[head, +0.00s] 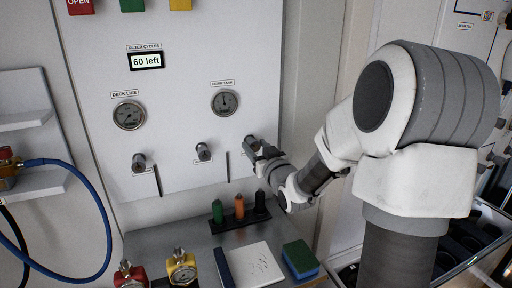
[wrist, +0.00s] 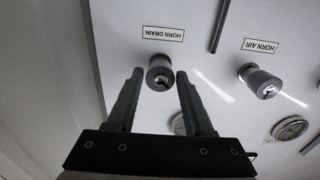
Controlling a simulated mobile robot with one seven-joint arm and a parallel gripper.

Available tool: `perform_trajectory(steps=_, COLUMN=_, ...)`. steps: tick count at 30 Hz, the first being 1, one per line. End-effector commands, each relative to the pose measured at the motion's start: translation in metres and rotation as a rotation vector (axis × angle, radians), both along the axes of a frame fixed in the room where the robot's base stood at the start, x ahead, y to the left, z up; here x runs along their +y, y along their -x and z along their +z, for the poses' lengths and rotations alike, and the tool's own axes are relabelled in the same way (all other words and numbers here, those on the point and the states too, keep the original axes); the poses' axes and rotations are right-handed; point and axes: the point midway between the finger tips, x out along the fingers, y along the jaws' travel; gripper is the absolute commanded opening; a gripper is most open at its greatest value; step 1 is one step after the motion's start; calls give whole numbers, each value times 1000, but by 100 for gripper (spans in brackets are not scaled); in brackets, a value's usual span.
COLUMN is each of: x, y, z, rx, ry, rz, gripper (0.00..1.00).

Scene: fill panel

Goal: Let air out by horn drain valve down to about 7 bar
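The horn drain valve (wrist: 159,73) is a dark round knob under an upside-down "HORN DRAIN" label in the wrist view. In the head view its knob (head: 251,141) is partly covered by my gripper. My gripper (head: 263,150) is at the panel's lower right, facing the knob. Its two fingers stand apart, one on each side of the knob, with gaps visible in the wrist view; it is open and empty. The horn tank gauge (head: 225,103) is a round dial with its needle roughly upward; its numbers are too small to read.
The horn air knob (wrist: 260,81) is beside the drain. The deck line gauge (head: 129,115) and another knob (head: 139,162) are further left. A blue hose hangs at left.

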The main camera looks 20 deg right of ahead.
Motion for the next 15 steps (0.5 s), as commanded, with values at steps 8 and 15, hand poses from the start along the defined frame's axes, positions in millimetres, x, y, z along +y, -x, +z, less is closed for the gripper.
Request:
perform_trajectory(steps=8, x=0, y=0, z=0, rx=0, ry=0, rz=0, gripper=0)
perform_trajectory(steps=15, x=0, y=0, z=0, rx=0, ry=-8, rz=0, gripper=0)
